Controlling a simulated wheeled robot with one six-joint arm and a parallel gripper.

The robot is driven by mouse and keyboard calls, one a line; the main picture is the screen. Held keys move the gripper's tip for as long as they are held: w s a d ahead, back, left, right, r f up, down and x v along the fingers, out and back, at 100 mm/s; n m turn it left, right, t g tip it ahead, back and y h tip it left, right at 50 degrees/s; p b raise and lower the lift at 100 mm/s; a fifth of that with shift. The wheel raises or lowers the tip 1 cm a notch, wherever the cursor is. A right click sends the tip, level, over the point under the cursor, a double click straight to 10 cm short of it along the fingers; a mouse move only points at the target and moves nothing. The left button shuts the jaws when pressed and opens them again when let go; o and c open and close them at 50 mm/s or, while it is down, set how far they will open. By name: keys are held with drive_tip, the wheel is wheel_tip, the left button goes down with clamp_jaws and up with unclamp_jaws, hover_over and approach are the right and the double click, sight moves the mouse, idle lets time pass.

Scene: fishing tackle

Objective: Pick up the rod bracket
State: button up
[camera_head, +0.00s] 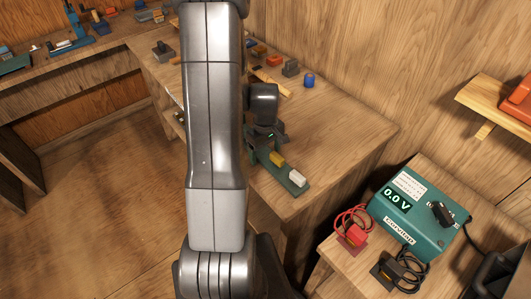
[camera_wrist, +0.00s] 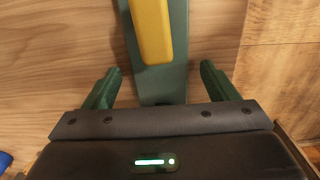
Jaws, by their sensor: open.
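A long dark green piece (camera_head: 262,169) with a yellow block and a white block on it lies on the wooden bench. It may be the rod bracket, but I cannot tell for sure. In the wrist view the green piece (camera_wrist: 179,75) runs up from between my fingers, with the yellow block (camera_wrist: 153,30) on top. My gripper (camera_wrist: 160,82) is open, one green finger on each side of the piece, with gaps to both. In the head view my dark wrist hangs over the piece's far end, which is hidden.
Several small items stand farther back on the bench (camera_head: 345,130), among them a blue cylinder (camera_head: 309,80) and a grey block (camera_head: 290,68). At the right a teal meter (camera_head: 410,215) reads 0.0 V, beside red leads (camera_head: 352,228) and black leads (camera_head: 405,268). The bench's right part is clear.

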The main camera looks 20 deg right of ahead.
drive_tip(key=c, duration=1.4)
drive_tip(key=shift+o, duration=0.2)
drive_tip(key=shift+r, duration=0.1)
